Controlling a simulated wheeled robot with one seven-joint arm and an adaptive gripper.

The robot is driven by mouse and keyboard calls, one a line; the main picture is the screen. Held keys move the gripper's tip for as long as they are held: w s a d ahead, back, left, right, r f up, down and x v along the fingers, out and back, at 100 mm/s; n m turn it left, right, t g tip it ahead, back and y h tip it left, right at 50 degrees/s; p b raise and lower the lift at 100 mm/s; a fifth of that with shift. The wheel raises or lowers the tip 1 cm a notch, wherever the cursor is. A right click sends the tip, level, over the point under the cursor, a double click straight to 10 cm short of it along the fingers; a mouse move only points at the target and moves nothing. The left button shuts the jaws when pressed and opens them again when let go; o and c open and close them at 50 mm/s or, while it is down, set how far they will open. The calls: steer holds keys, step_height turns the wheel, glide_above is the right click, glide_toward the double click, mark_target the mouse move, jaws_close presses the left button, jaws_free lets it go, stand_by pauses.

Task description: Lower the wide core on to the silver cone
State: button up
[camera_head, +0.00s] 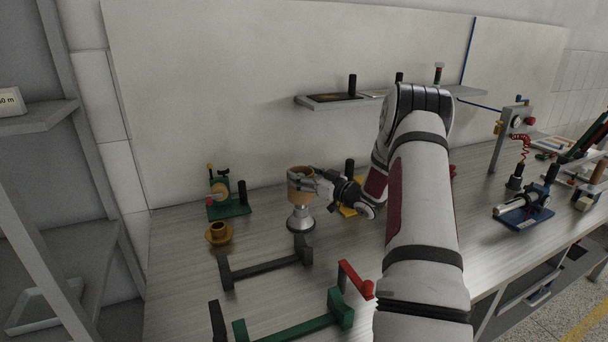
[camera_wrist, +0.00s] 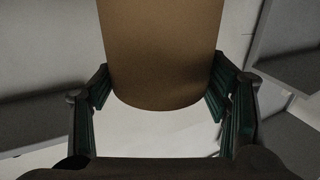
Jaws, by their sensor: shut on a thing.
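The wide core (camera_head: 299,190) is a brown cardboard tube, held roughly upright by my gripper (camera_head: 303,184). In the wrist view the core (camera_wrist: 162,50) fills the upper middle, with a green-lined finger of my gripper (camera_wrist: 162,92) against each side. The silver cone (camera_head: 300,218) stands on the bench directly below the core in the head view. The core's lower edge appears close above or at the cone's top; I cannot tell whether they touch. The cone's tip is hidden.
A brass-coloured cone (camera_head: 219,233) stands to the left, with a green device (camera_head: 228,199) behind it. A dark stand (camera_head: 266,265) lies in front of the silver cone, and a green stand with a red crank (camera_head: 318,322) is nearer. A shelf (camera_head: 345,101) is on the back wall.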

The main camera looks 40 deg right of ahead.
mark_target(311, 200)
steer(key=shift+f+b, duration=1.3)
steer(key=shift+f, duration=2.65)
steer(key=o, duration=1.3)
steer(key=s+d, duration=0.1)
steer(key=s, duration=1.1)
steer(key=shift+d, duration=0.15)
